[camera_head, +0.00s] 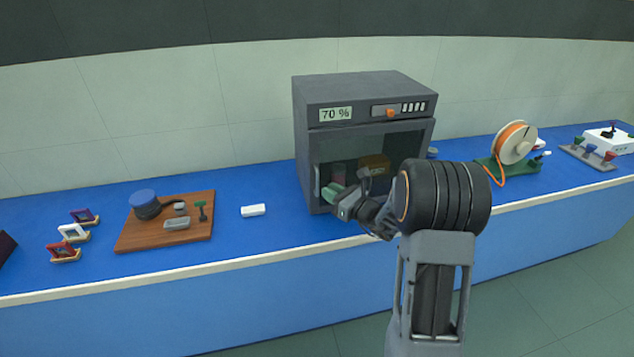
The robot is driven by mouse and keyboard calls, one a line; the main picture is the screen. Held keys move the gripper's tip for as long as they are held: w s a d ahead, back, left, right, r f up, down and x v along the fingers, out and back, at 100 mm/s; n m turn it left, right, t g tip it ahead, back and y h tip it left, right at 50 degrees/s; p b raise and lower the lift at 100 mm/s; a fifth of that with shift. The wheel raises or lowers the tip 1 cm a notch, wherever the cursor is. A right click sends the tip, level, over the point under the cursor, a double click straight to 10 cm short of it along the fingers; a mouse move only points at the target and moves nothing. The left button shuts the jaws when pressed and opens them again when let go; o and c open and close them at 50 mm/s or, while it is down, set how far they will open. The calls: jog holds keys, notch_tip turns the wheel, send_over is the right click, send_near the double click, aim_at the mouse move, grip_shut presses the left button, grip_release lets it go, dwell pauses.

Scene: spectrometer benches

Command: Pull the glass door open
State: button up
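The glass door (345,150) is the dark see-through front of a grey cabinet (365,92) on the blue bench. It looks shut, flush with the cabinet front. A pale upright handle (317,183) stands at the door's left edge. My gripper (335,198) is in front of the door's lower left part, just right of the handle. A green shape (331,189) shows at its tip; I cannot tell whether it is part of the gripper or a thing behind the glass. My arm hides the door's lower right. Whether the fingers are open or touch the handle is unclear.
A display reading 70 % (335,114) is above the door. A white block (253,210) lies left of the cabinet, then a wooden board (135,232) with a blue-topped round part. An orange spool (514,142) stands right. Bench space just left of the cabinet is mostly clear.

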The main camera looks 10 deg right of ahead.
aim_at(317, 193)
jog(key=shift+p+x, duration=0.45)
jog(key=shift+x, duration=2.35)
grip_shut()
